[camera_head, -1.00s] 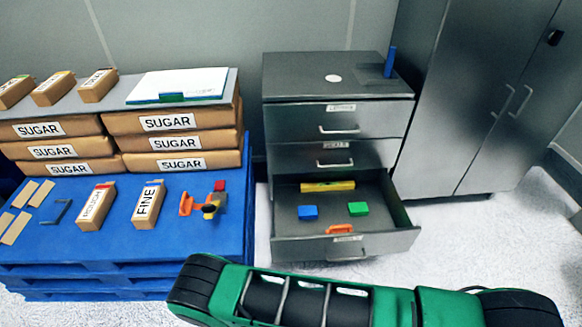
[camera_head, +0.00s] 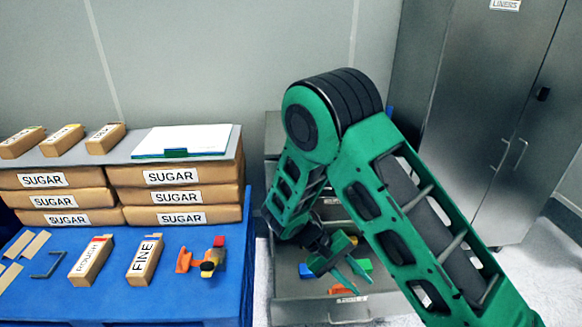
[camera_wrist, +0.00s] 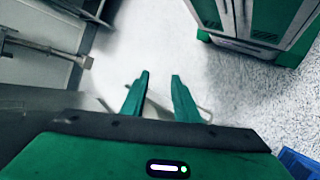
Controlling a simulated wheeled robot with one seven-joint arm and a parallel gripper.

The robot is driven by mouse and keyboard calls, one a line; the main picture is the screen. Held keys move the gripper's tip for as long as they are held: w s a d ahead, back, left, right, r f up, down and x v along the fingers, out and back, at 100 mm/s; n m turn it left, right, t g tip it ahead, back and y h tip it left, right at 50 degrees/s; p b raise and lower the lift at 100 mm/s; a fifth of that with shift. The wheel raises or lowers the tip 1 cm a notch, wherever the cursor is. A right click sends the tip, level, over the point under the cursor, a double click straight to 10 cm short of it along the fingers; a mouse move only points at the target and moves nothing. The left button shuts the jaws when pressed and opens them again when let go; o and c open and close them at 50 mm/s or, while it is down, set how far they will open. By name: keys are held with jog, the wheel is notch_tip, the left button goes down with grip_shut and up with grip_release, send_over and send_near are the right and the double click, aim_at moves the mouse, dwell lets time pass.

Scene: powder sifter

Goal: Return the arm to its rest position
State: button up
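My green arm is raised and folded in the head view, with its elbow in front of the grey drawer cabinet (camera_head: 276,145). My gripper (camera_head: 352,272) hangs below the elbow, in front of the open bottom drawer (camera_head: 300,308). In the wrist view my gripper (camera_wrist: 160,80) shows two green fingers apart with nothing between them. The arm hides much of the cabinet and part of the drawer.
A blue pallet (camera_head: 205,295) at left holds boxes marked ROUGH (camera_head: 90,259) and FINE (camera_head: 145,260), and an orange tool (camera_head: 202,262). Stacked sugar bags (camera_head: 175,176) stand behind. A tall metal locker (camera_head: 470,120) stands at right. The drawer holds small coloured blocks.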

jog(key=s+d+r+m+y, duration=0.2)
jog(key=d+r+y, duration=0.1)
jog(key=d+r, duration=0.45)
jog(key=s+d+r+m+y, duration=0.2)
jog(key=s+d+r, duration=0.1)
jog(key=d+r, duration=0.5)
jog(key=s+d+r+m+t+y, duration=0.1)
jog(key=s+d+r+m+y, duration=0.1)
jog(key=s+r, duration=0.3)
jog(key=s+d+r+m+t+y, duration=0.2)
jog(key=s+d+r, duration=0.3)
jog(key=s, duration=0.7)
jog(key=shift+m, duration=0.4)
jog(key=shift+s, duration=0.1)
jog(key=shift+w+f, duration=0.3)
jog(key=shift+w, duration=0.3)
